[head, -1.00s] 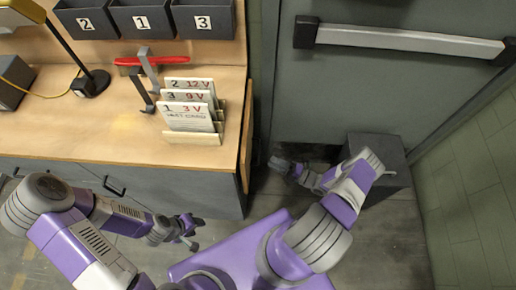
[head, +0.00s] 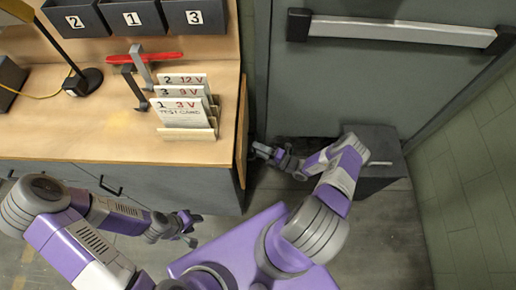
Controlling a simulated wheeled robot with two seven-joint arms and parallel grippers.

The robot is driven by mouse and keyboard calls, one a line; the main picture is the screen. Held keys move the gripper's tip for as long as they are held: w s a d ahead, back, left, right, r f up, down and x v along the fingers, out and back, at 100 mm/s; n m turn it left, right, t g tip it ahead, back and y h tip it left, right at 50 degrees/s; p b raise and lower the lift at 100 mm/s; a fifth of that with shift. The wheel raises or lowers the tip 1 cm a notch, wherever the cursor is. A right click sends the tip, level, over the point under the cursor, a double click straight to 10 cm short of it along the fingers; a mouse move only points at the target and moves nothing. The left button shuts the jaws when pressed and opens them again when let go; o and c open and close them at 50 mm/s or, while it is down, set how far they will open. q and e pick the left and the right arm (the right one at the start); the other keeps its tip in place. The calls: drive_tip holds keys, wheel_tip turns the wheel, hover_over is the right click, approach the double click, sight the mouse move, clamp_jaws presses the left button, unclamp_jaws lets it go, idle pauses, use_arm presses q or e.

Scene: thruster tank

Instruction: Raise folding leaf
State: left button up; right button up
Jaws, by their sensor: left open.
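The folding leaf (head: 241,135) is a thin wooden panel that hangs down along the right end of the workbench (head: 110,132). It shows nearly edge-on. My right gripper (head: 256,150) is just right of the leaf, close to its face. I cannot tell whether it touches the leaf, or whether its fingers are open or shut. My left gripper (head: 192,226) is open and empty in front of the bench's grey front, low and away from the leaf.
A card stand (head: 190,133) with test cards is near the bench's right edge, beside a red-handled tool (head: 145,58). Numbered bins (head: 135,18) and a lamp (head: 85,80) are behind. A dark box (head: 375,160) stands under my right arm before the grey door (head: 385,75).

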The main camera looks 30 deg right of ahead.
clamp_jaws()
